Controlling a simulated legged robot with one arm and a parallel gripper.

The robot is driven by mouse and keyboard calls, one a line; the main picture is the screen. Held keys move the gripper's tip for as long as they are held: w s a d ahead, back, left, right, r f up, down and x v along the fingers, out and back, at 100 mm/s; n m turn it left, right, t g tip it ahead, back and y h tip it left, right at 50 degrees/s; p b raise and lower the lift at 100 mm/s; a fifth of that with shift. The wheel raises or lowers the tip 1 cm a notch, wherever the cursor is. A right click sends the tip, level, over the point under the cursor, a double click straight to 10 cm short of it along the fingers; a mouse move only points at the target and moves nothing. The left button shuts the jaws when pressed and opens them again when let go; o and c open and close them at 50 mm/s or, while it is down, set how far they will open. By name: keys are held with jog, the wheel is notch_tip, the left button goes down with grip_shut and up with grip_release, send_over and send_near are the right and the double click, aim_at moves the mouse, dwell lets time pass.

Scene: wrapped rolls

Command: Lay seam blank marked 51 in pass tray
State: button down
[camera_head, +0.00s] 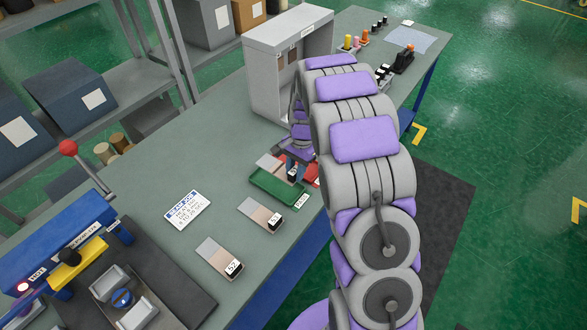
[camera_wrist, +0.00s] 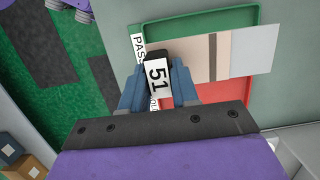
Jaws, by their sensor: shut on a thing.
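My gripper (camera_wrist: 157,85) is shut on the black end block of the seam blank marked 51 (camera_wrist: 195,58), with one blue finger on each side. The blank's strip is beige with a dark seam line and a pale grey end. In the wrist view it lies across the green pass tray (camera_wrist: 200,14), its pale end reaching past the tray's right rim. Its height over the tray is hard to tell. The head view shows the green tray (camera_head: 263,193) on the bench, with my gripper (camera_head: 293,167) at its far side. The PASS label is partly covered by the block.
A red tray (camera_wrist: 215,108) adjoins the green tray. Two other blanks, one marked 52 (camera_head: 216,256) and another (camera_head: 258,214), lie nearer on the bench. A press (camera_head: 70,250) stands at left, a grey cabinet (camera_head: 277,70) behind. A card (camera_head: 187,210) lies flat.

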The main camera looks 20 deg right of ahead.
aim_at(289, 179)
jog(key=shift+f, duration=0.25)
jog(key=a+f, duration=0.1)
jog(key=f, duration=0.1)
jog(key=shift+a+f, duration=0.35)
jog(key=shift+a, duration=0.05)
jog(key=shift+f, duration=0.35)
jog(key=shift+d+f, duration=0.15)
jog(key=shift+f, duration=0.15)
jog(key=shift+d+f, duration=0.25)
jog(key=shift+d, duration=0.3)
jog(key=shift+a, duration=0.6)
jog(key=shift+d, duration=0.65)
jog(key=shift+a, duration=0.15)
